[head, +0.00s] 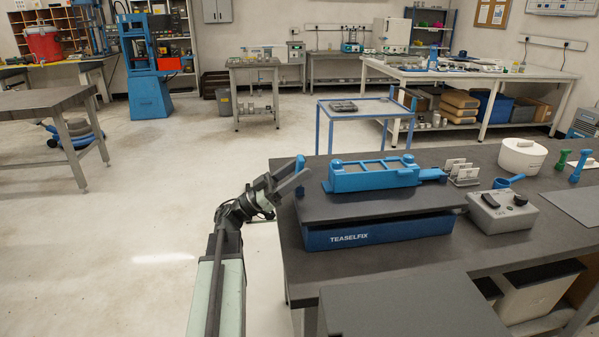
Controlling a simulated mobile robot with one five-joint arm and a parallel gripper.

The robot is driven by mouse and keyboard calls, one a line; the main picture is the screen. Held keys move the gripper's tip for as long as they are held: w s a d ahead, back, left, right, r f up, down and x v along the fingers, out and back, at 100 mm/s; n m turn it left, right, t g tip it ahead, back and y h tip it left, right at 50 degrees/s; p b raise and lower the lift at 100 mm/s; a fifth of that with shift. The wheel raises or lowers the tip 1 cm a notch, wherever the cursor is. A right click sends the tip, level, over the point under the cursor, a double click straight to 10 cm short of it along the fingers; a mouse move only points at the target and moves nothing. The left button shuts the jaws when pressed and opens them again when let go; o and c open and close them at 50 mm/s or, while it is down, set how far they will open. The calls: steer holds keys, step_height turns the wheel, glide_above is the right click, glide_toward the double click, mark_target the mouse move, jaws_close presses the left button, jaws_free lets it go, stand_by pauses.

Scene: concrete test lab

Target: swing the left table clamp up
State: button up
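The blue test machine marked TEASELFIX (378,232) sits on the dark bench, with a dark flat top (375,204). A blue frame (374,177) with several grey panels lies on that top. A small blue part (300,162) stands at its left end, just behind my gripper; I take it for the left table clamp, and its lower part is hidden. A blue clamp-like part (432,174) lies low at the right end. My gripper (295,176) is at the machine's left edge, its grey fingers overlapping the left blue part. I cannot tell whether they touch or grip it.
A grey control box (502,212) stands right of the machine, with a blue ring-shaped part (508,182) and a white pot (522,155) behind it. A grey box top (410,308) fills the near foreground. Floor left of my arm is clear.

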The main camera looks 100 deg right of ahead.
steer(key=b+v, duration=0.4)
steer(key=v, duration=0.3)
steer(key=shift+w+f+b, duration=0.25)
steer(key=shift+w+b, duration=0.05)
steer(key=shift+w, duration=0.05)
